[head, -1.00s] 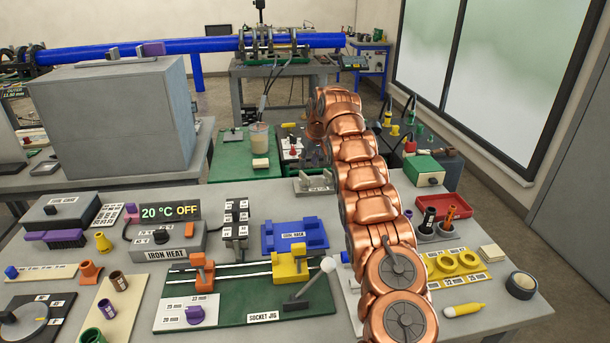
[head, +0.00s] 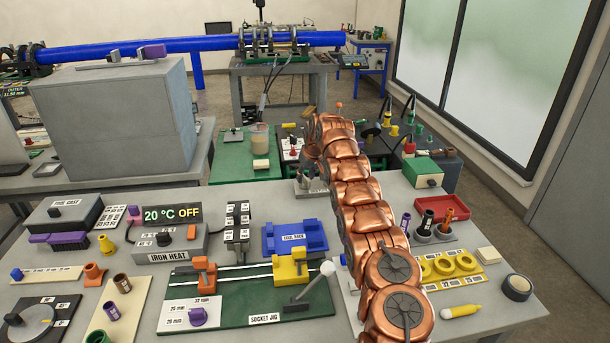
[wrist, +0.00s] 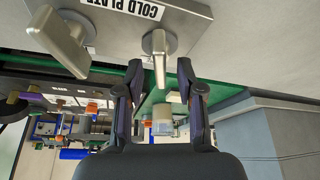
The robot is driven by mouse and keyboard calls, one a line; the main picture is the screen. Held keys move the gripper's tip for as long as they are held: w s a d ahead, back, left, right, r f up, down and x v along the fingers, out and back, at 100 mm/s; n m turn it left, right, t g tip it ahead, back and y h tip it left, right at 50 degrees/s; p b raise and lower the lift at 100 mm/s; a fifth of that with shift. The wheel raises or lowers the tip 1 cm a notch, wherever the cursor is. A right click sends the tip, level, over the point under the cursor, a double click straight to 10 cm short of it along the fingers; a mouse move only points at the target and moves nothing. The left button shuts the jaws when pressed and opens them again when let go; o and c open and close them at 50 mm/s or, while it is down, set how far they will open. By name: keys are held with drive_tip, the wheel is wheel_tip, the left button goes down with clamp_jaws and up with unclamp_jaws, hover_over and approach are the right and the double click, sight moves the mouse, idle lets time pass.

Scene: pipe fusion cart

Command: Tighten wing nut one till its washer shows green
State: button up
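I cannot make out wing nut one or its washer for certain in either view. The blue pipe (head: 190,46) runs along the back and passes through a clamp frame (head: 272,44), too small there to show any wing nut or a washer colour. In the wrist view my gripper (wrist: 160,98) is open, its two dark fingers apart with nothing held between them.
The cold plate also shows in the head view (head: 303,191) at the bench's back edge. The near bench holds the socket jig (head: 250,310), iron heat box (head: 165,243) and blue rack (head: 295,238). Beyond stands a green table (head: 235,170) with a beaker (head: 259,138).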

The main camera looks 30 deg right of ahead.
drive_tip(key=shift+w+f, duration=0.15)
drive_tip(key=shift+f, duration=0.25)
clamp_jaws()
